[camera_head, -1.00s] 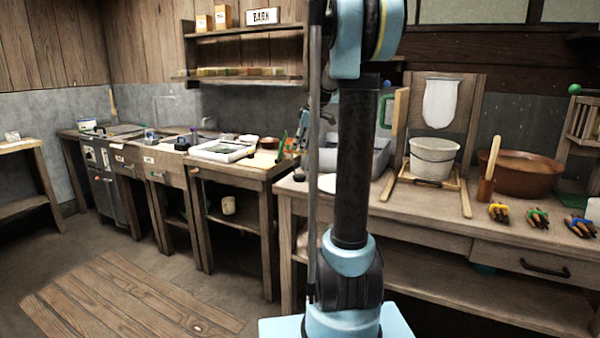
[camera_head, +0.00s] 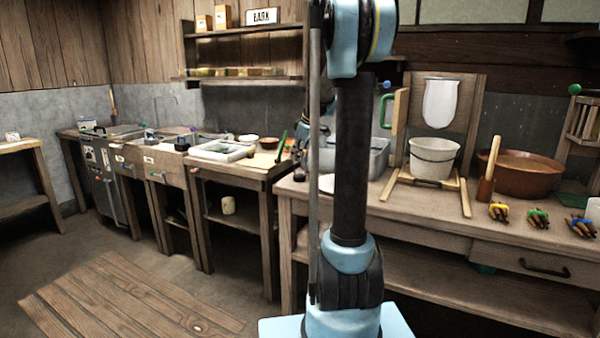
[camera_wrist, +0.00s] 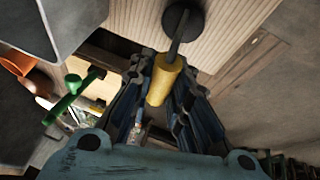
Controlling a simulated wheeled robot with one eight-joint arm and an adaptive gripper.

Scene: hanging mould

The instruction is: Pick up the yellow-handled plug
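The yellow-handled plug (camera_wrist: 165,80) shows in the wrist view, with a dark rod running from its yellow handle to a round black end (camera_wrist: 183,20). My gripper (camera_wrist: 166,76) has its two dark fingers close along both sides of the yellow handle, and it looks shut on it. The black end appears against a pale ribbed surface (camera_wrist: 130,22); I cannot tell whether it touches it. In the head view my arm hides the gripper, and I cannot make out the plug.
A green-handled tool (camera_wrist: 70,97) lies left of my gripper in the wrist view. In the head view, a grey bin (camera_head: 376,160), a white bucket (camera_head: 433,158) and a brown bowl (camera_head: 530,178) stand on the right bench. A white tray (camera_head: 222,151) sits on the left bench.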

